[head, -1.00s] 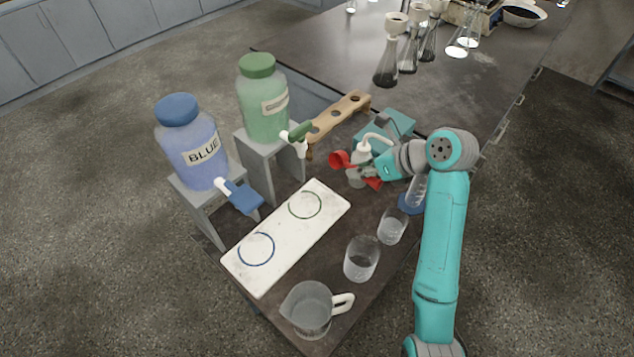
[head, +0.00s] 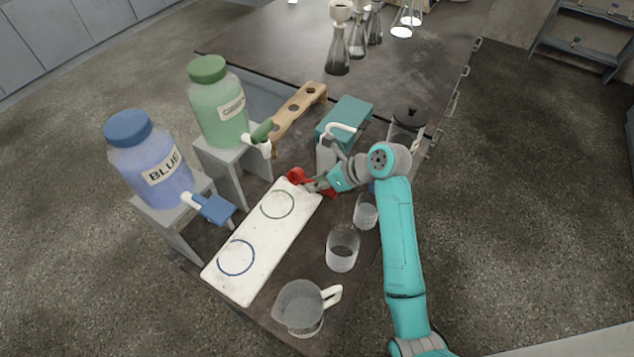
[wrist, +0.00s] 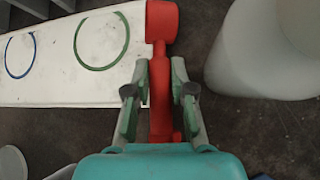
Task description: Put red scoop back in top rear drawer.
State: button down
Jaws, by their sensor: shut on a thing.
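The red scoop (head: 298,176) is in my gripper (head: 314,185), low over the dark bench beside the right end of the white board. In the wrist view the red scoop (wrist: 162,22) has its handle between the two fingers of my gripper (wrist: 160,92). Its head points up in that picture, over or against the end of the white board; I cannot tell if it touches. The fingers are shut on the handle. I cannot make out the top rear drawer in either view.
The white board (head: 243,262) carries a green and a blue ring. A white bottle (head: 327,152) and a teal box (head: 345,115) stand behind my gripper. Glass beakers (head: 342,250) and a jug (head: 300,308) stand in front. Blue (head: 150,165) and green (head: 218,105) jars stand left.

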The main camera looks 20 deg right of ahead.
jog(key=shift+f, duration=0.2)
jog(key=c, duration=1.3)
grip_release()
jog(key=shift+c, duration=0.2)
jog(key=o, duration=0.3)
jog(key=shift+o, duration=0.2)
jog(key=shift+r, duration=0.1)
